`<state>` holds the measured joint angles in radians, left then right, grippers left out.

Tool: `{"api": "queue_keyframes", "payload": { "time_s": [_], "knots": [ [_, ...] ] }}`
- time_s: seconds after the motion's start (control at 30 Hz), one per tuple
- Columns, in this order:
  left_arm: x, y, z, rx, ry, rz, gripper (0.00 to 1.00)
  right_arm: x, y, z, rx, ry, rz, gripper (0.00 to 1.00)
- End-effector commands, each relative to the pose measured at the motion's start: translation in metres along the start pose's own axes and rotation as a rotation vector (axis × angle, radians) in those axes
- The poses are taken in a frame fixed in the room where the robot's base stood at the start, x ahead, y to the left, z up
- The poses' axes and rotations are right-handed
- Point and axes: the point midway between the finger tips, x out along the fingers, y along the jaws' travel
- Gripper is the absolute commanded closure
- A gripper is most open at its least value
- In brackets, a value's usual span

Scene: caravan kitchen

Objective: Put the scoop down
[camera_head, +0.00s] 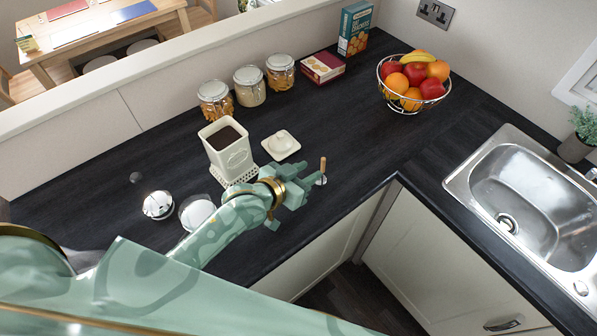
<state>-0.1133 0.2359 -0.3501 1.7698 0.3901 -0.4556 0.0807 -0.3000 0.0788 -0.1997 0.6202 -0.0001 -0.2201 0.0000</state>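The scoop (323,166) has a short wooden handle that points up and a metal part at its lower end. It stands upright at the fingertips of my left gripper (311,182), above the dark worktop near its front edge. The fingers look shut on it, though their grip is partly hidden. My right gripper is not in view. A cream canister (228,162), open and filled with something dark brown, stands left of the gripper. Its cream lid (281,143) lies on the worktop behind the gripper.
Several glass jars (249,87), a red box (322,67) and a blue box (354,28) line the back. Metal items (158,205) lie at left. The worktop (345,130) between lid and bowl is clear.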

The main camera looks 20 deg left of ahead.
Motion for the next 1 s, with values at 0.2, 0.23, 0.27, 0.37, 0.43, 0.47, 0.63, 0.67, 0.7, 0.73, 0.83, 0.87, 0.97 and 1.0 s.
{"api": "queue_keyframes", "payload": {
  "time_s": [0.2, 0.23, 0.27, 0.37, 0.43, 0.47, 0.63, 0.67, 0.7, 0.73, 0.83, 0.87, 0.97, 1.0],
  "knots": [
    [-0.029, 0.0, 0.0, 0.0, -0.001, 0.001, 0.68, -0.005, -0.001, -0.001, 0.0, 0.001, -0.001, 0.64],
    [-0.031, 0.0, 0.0, 0.0, -0.001, 0.001, 0.68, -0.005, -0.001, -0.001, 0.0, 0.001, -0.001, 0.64],
    [-0.032, 0.0, 0.0, 0.0, 0.0, 0.001, 0.68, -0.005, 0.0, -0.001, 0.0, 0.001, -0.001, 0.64],
    [-0.033, 0.0, 0.0, 0.0, 0.0, 0.001, 0.68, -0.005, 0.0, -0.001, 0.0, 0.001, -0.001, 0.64],
    [-0.033, 0.0, 0.0, 0.0, 0.0, 0.001, 0.68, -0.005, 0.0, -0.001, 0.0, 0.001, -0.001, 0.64],
    [-0.033, 0.0, 0.0, 0.0, 0.0, 0.0, 0.68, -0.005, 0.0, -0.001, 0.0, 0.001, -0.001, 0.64],
    [-0.033, 0.0, 0.0, 0.0, 0.0, 0.001, 0.68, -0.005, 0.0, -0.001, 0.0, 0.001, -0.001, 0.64],
    [-0.033, 0.0, 0.0, 0.0, 0.0, 0.001, 0.68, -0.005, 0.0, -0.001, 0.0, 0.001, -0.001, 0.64],
    [-0.033, 0.0, 0.0, 0.0, 0.0, 0.001, 0.68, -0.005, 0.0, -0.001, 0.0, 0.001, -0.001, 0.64],
    [-0.033, 0.0, 0.0, 0.0, 0.0, 0.001, 0.68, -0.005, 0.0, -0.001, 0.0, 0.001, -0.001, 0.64],
    [-0.033, 0.0, 0.0, 0.0, 0.0, 0.001, 0.68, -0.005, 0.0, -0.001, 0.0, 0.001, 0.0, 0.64],
    [-0.033, 0.0, 0.0, 0.0, 0.0, 0.001, 0.68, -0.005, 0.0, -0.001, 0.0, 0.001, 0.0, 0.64],
    [-0.033, 0.0, 0.0, 0.0, 0.0, 0.001, 0.68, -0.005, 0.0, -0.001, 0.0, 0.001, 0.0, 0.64],
    [-0.033, 0.0, 0.0, 0.0, 0.0, 0.001, 0.68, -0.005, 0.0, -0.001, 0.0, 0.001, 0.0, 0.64]
  ]
}}
